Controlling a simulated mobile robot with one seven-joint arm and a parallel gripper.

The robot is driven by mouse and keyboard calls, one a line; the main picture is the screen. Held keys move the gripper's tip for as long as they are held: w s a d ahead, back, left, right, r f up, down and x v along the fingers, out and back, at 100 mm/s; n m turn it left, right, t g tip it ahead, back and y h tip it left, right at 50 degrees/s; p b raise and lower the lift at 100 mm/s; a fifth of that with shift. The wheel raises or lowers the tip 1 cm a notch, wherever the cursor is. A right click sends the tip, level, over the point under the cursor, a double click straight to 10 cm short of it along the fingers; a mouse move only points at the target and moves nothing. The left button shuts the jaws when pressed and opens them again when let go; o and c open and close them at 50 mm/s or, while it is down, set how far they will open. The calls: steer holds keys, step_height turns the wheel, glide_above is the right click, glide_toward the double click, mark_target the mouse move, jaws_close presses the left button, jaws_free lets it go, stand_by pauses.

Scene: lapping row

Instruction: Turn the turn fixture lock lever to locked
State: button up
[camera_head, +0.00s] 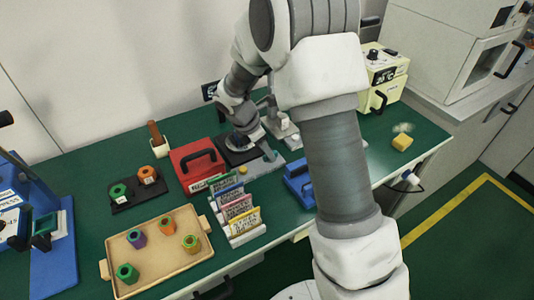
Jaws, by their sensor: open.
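A grey flat fixture (258,166) lies on the green bench behind the card rack, with a dark plate (231,157) at its left. My gripper (268,153) reaches down over this fixture from the back, and I take it to be open. Its fingertips are small and dark here. The lock lever cannot be made out clearly; my wrist and gripper cover much of that spot. I cannot tell the lever's position, or whether my gripper touches it.
A red case (199,164) stands left of the fixture, and a blue case (298,184) to its right. A card rack (239,213) and a tan tray (158,250) with several coloured nuts lie in front. My arm hides the middle right.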

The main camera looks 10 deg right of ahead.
steer(key=shift+w+d+f, duration=0.1)
steer(key=shift+d+f, duration=0.1)
steer(key=shift+f, duration=0.3)
jaws_close()
